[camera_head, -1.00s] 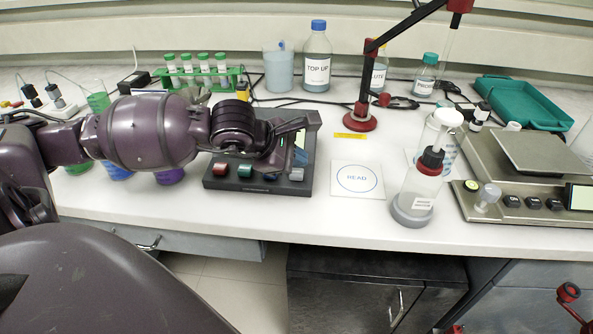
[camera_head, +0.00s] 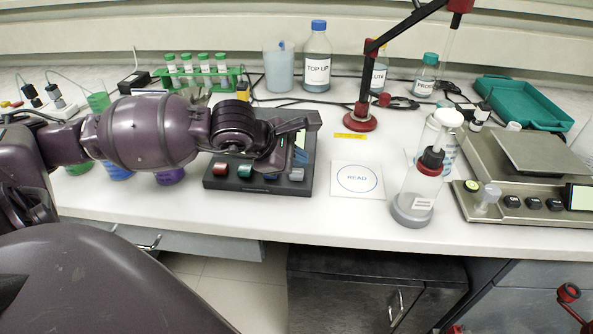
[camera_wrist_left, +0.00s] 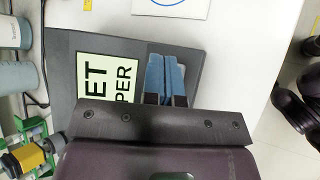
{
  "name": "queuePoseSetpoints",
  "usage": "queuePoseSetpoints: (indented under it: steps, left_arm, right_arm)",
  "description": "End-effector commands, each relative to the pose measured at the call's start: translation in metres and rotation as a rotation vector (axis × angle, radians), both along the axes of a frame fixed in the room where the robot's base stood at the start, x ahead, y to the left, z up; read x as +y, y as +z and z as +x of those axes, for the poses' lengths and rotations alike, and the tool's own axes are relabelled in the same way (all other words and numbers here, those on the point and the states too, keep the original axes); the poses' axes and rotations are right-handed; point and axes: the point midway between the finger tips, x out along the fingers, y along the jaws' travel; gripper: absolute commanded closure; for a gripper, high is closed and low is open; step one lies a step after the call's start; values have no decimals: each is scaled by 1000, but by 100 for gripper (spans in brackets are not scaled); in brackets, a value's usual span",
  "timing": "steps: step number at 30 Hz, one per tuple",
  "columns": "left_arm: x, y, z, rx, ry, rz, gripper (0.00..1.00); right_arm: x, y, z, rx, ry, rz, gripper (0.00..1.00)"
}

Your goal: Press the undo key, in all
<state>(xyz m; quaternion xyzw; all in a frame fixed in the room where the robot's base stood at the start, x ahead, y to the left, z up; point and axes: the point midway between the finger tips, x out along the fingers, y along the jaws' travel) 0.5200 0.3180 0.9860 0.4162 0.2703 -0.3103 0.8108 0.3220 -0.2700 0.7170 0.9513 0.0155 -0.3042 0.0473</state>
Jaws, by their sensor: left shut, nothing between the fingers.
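A dark key box (camera_head: 215,183) lies on the bench in the head view, with a red key (camera_head: 220,169), a green key (camera_head: 244,171) and a grey key (camera_head: 296,174) along its front. Part of a blue key (camera_head: 270,177) shows between them. I cannot read an undo label on any key. My left arm and hand cover much of the box. In the left wrist view my left gripper (camera_wrist_left: 166,78) is shut and empty, its blue fingers together over the box beside a pale screen (camera_wrist_left: 108,75) with partly hidden text. Whether the fingertips touch a key is hidden. My right gripper is not visible.
A white READ pad (camera_head: 357,190) lies right of the box, with a clear bottle (camera_head: 415,195) and a balance (camera_head: 535,150) beyond. A tube rack (camera_head: 205,75) and a TOP UP bottle (camera_head: 317,65) stand behind. Bare bench lies in front of the pad.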

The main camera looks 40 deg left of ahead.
Motion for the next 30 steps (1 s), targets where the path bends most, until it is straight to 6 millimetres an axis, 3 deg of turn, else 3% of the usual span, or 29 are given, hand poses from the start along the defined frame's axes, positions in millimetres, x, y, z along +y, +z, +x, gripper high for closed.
queuePoseSetpoints:
  steps: [30]
  left_arm:
    - [0,-9,0,0,0,0,100]
  right_arm:
    - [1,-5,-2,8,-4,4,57]
